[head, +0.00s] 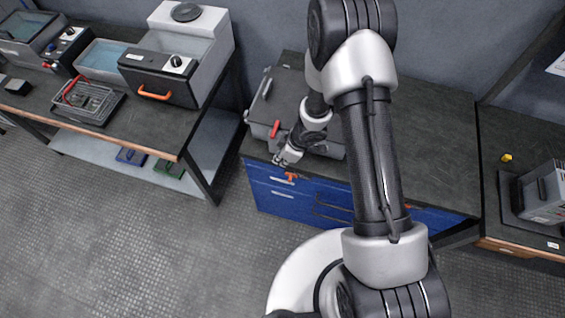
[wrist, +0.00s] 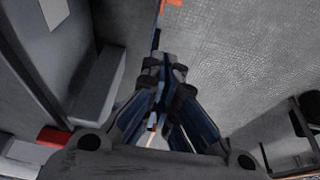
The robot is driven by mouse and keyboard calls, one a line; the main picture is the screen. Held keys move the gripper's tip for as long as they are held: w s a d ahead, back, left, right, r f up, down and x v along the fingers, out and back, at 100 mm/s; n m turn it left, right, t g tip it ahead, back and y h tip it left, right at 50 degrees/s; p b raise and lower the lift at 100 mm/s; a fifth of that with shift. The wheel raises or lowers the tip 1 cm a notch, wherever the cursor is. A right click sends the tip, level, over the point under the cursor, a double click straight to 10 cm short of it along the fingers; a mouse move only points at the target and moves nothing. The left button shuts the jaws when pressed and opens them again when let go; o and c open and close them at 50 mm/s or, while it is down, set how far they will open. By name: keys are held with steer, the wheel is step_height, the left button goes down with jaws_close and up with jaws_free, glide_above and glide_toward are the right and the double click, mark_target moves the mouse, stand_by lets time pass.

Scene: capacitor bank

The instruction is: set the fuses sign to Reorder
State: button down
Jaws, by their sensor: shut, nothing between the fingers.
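My gripper (head: 279,160) is in front of a grey lidded box, just above the front edge of the middle bench. In the wrist view its fingers (wrist: 158,88) are closed together with nothing between them. A small orange piece (head: 291,177) shows on the blue drawer front (head: 275,192) just below the gripper. An orange shape (wrist: 173,14) also shows beyond the fingertips in the wrist view; I cannot tell if it is the same piece. No lettering for fuses or Reorder is readable, so I cannot tell which thing is the sign.
The grey box (head: 284,104) with a red handle (head: 275,129) stands close behind the gripper. The right part of the middle bench top (head: 435,140) is clear.

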mark_target(290, 178)
steer(key=shift+s+a+f, duration=0.15)
steer(key=shift+s+f, duration=0.1)
steer(key=shift+f, duration=0.1)
steer(key=b+x, duration=0.5)
steer(key=x, duration=0.5)
steer(key=shift+a+f, duration=0.1)
steer(key=shift+f, duration=0.1)
steer(key=d, duration=0.1)
steer(key=s+d+b, duration=0.1)
steer(key=d, duration=0.1)
steer(key=shift+d+r, duration=0.2)
steer(key=shift+r, duration=0.05)
steer(key=shift+s+d, duration=0.2)
steer(key=shift+r, duration=0.1)
steer(key=shift+d, duration=0.15)
